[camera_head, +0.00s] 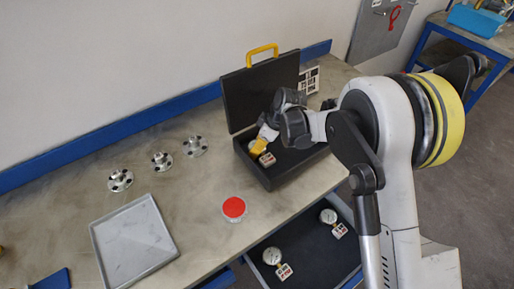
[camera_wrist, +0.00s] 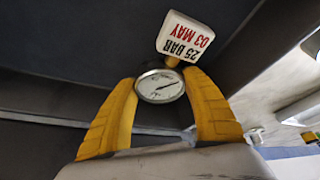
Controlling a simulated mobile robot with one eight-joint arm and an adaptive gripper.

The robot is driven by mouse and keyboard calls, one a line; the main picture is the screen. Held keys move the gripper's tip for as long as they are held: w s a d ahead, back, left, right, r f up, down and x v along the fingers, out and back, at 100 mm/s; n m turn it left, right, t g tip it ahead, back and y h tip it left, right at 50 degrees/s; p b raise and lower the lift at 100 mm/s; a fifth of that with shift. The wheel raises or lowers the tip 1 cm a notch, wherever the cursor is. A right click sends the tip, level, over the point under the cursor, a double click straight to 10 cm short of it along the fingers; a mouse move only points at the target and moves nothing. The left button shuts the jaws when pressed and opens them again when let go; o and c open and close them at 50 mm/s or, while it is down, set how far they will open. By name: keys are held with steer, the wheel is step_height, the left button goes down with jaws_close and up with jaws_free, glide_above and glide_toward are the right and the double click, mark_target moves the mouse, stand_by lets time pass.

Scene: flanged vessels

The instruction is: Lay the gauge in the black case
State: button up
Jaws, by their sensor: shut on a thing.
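The black case (camera_head: 290,176) stands open on the bench, its lid (camera_head: 250,97) raised at the back with a yellow handle on top. My gripper (camera_head: 258,146) is at the left part of the case's opening. In the wrist view my gripper's yellow fingers (camera_wrist: 160,80) are closed on either side of a gauge (camera_wrist: 160,87) with a round white dial. A white tag (camera_wrist: 185,38) on the gauge reads "25 BAR 03 MAY". In the head view the tag (camera_head: 267,159) shows over the case interior. I cannot tell whether the gauge touches the case floor.
Two more tagged gauges (camera_head: 271,256) (camera_head: 328,216) lie in a dark open drawer (camera_head: 310,252) below the bench edge. A red-topped round item (camera_head: 234,208), a grey tray (camera_head: 133,240) and three metal flanges (camera_head: 162,161) are left of the case. A patterned white panel (camera_head: 309,80) stands behind it.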

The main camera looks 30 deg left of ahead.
steer(key=shift+r, duration=0.1)
steer(key=o, duration=1.1)
steer(key=shift+d+r, duration=0.1)
steer(key=shift+r, duration=0.1)
steer(key=p+v, duration=0.2)
steer(key=v, duration=0.9)
steer(key=shift+d+r+p, duration=0.2)
steer(key=shift+r+p, duration=0.05)
steer(key=shift+p, duration=0.1)
